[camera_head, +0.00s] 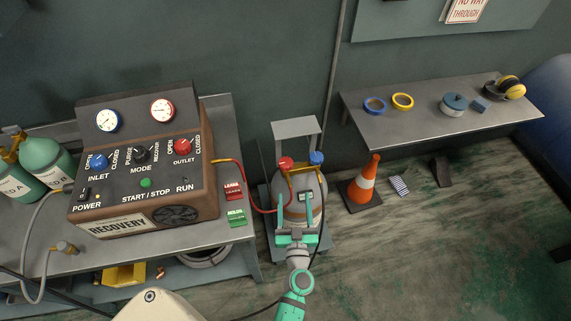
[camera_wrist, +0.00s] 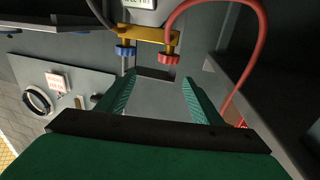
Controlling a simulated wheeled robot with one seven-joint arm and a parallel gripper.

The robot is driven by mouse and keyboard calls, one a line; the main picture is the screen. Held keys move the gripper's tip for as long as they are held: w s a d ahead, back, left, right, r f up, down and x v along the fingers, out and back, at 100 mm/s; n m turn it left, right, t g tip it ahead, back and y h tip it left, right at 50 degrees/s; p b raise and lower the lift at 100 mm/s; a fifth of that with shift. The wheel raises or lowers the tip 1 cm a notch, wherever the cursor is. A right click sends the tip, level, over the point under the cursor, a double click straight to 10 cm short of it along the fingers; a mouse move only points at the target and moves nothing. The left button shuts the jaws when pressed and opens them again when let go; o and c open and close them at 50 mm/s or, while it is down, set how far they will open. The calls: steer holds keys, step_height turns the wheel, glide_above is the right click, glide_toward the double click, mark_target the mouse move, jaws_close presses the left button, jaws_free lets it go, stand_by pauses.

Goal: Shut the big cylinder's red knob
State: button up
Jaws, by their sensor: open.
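The big grey cylinder (camera_head: 314,207) stands on a trolley in the head view. Its red knob (camera_head: 285,162) sits at the top left, beside a blue knob (camera_head: 316,157). In the wrist view the red knob (camera_wrist: 168,58) and the blue knob (camera_wrist: 125,52) are on a yellow manifold (camera_wrist: 146,33). My gripper (camera_head: 297,234) is in front of the cylinder, below the knobs in the picture. In the wrist view my gripper (camera_wrist: 159,79) is open and empty. The red knob appears beyond the fingertips, nearer the right finger, and apart from them.
A red hose (camera_head: 247,190) runs from the recovery machine (camera_head: 143,195) to the cylinder; it loops on the right in the wrist view (camera_wrist: 257,65). The trolley's upright frame (camera_head: 296,127) rises behind the knobs.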

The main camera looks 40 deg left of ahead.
steer(key=n+g, duration=0.1)
glide_toward(286, 170)
steer(key=d+x, duration=0.1)
steer(key=x, duration=0.2)
steer(key=shift+y, duration=0.4)
steer(key=x, duration=1)
steer(key=shift+a, duration=0.15)
steer(key=shift+s, duration=0.1)
steer(key=c, duration=1.1)
